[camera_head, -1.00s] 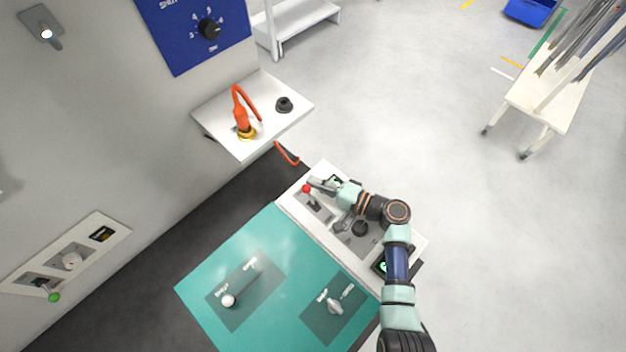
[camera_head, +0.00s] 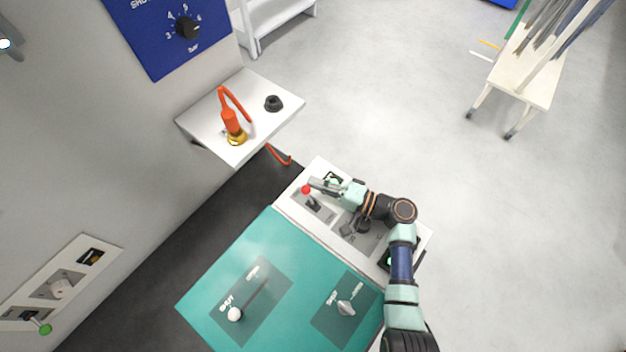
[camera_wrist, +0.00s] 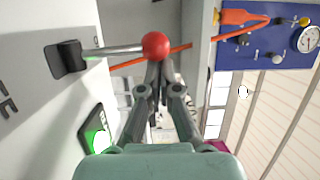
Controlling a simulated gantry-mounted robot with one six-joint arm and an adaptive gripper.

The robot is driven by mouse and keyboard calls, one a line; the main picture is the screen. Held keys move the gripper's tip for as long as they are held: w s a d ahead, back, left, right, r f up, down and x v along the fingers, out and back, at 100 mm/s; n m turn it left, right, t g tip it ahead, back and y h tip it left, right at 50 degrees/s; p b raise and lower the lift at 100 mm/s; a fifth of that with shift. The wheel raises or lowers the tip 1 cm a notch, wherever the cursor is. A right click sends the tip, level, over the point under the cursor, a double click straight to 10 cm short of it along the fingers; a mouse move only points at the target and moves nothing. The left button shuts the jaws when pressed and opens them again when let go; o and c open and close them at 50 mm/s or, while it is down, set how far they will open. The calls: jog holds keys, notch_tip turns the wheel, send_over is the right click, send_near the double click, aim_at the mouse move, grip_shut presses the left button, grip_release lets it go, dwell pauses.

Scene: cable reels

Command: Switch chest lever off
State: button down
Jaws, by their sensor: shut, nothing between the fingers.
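A lever with a red ball knob (camera_head: 306,190) stands on the white panel (camera_head: 318,165) in the head view. In the wrist view its red ball (camera_wrist: 156,46) is at the top centre, on a metal rod that runs left to a black base (camera_wrist: 68,57). My gripper (camera_head: 317,185) is right beside the ball in the head view. In the wrist view my gripper (camera_wrist: 159,72) is shut and empty, its fingertips just below the ball, overlapping its lower edge; I cannot tell whether they touch. Lettering by the lever is only partly legible.
A green-lit button (camera_wrist: 100,143) is left of my fingers. A teal panel (camera_head: 215,285) has a white-ball lever (camera_head: 234,314) and a grey handle (camera_head: 345,308).

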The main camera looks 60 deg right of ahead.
jog(key=shift+s+f, duration=0.1)
jog(key=shift+s, duration=0.1)
jog(key=shift+s+a+b, duration=0.15)
jog(key=shift+s+b, duration=0.2)
jog(key=shift+s, duration=0.6)
jog(key=shift+s+f, duration=0.1)
jog(key=shift+s, duration=0.1)
dwell(1.8)
jog(key=s, duration=0.4)
jog(key=s+d, duration=0.1)
jog(key=s, duration=0.3)
jog(key=s+d, duration=0.1)
jog(key=s, duration=0.3)
jog(key=shift+d+f, duration=0.1)
jog(key=shift+d, duration=0.05)
jog(key=shift+w, duration=0.1)
